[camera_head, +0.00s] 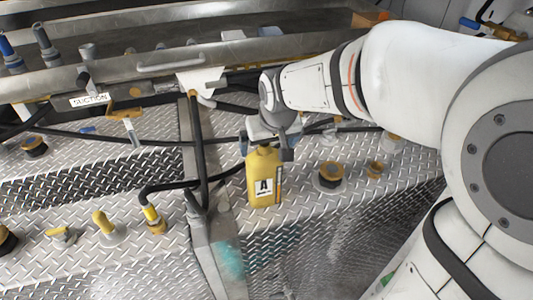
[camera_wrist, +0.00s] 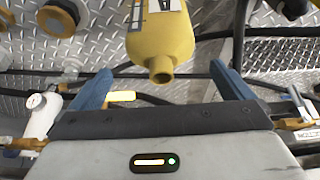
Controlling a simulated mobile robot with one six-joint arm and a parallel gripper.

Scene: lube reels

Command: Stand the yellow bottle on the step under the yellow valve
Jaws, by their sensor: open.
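The yellow bottle (camera_head: 264,180) with a black-and-white "A" label appears to stand upright on the diamond-plate step (camera_head: 225,175), mouth towards my gripper. My gripper (camera_head: 266,152) is open over its top, one finger to each side. In the wrist view, the bottle (camera_wrist: 160,42) lies beyond and between the spread blue fingers of my gripper (camera_wrist: 162,78), with gaps on both sides of its neck. A yellow-orange valve handle (camera_head: 125,114) is near the "SUCTION" sign at left; I cannot tell whether it is the task's valve.
Dark-and-yellow round fittings (camera_head: 329,176) stand right of the bottle. A black hose (camera_head: 196,150) hangs at left, beside a grey divider (camera_head: 216,255). Yellow-capped fittings (camera_head: 104,224) are at lower left. A metal rail (camera_head: 200,55) runs behind. Bare plate lies in front of the bottle.

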